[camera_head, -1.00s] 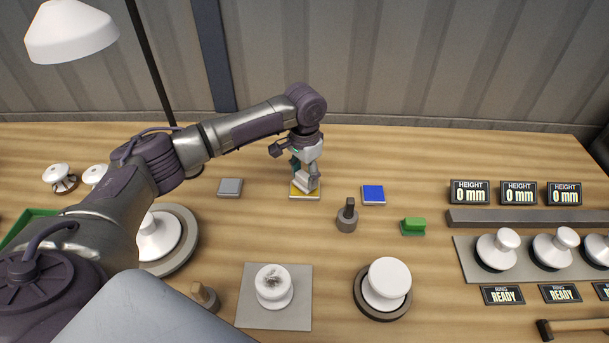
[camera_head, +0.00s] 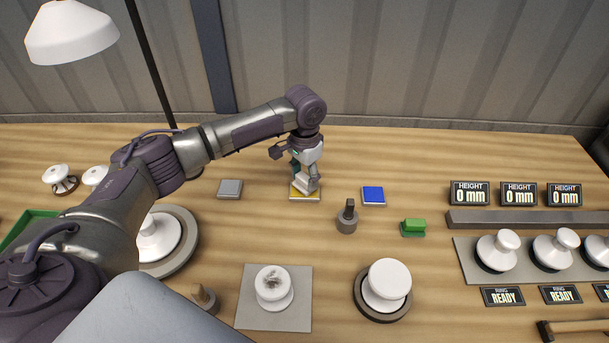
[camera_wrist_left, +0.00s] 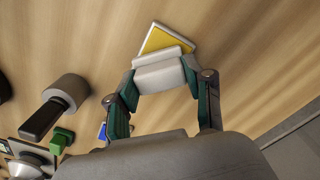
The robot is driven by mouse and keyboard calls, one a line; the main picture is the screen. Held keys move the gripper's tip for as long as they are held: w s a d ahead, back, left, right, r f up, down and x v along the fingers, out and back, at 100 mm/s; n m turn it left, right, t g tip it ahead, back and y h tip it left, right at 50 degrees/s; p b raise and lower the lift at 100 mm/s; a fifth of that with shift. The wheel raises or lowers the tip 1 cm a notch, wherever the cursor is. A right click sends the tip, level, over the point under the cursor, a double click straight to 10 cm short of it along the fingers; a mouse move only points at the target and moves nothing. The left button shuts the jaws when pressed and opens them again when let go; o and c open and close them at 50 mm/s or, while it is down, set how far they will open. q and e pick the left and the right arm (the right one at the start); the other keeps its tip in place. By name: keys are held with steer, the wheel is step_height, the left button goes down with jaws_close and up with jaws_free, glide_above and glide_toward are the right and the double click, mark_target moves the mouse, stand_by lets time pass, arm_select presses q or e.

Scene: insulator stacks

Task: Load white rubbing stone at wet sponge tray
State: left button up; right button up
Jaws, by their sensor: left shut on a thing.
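My left gripper (camera_head: 307,182) points down over the wet sponge tray (camera_head: 298,196), a small white-edged tray with a yellow surface. In the left wrist view my left gripper (camera_wrist_left: 160,84) is shut on the white rubbing stone (camera_wrist_left: 160,70), a pale block with its green-lined fingers on both sides. The stone overlaps the near part of the yellow tray (camera_wrist_left: 168,40) there. The stone is low at the tray, but I cannot tell whether it touches the yellow surface. My right gripper is not in view.
A grey pad (camera_head: 230,188) lies left of the tray and a blue pad (camera_head: 373,195) right of it. A dark-handled round tool (camera_head: 348,218) and a green block (camera_head: 413,226) stand nearer right. White insulators (camera_head: 274,286) stand in front. Bare wood surrounds the tray.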

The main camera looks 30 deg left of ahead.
mark_target(305, 177)
arm_select(q)
steer(key=shift+f, duration=0.35)
stand_by(1.1)
steer(key=shift+s+f+p, duration=0.2)
steer(key=shift+p, duration=0.35)
stand_by(1.2)
step_height(305, 177, up, 7)
steer(key=p, duration=0.8)
steer(key=shift+w+r+p, duration=0.15)
steer(key=shift+r+p, duration=0.05)
steer(key=shift+p, duration=0.1)
stand_by(0.5)
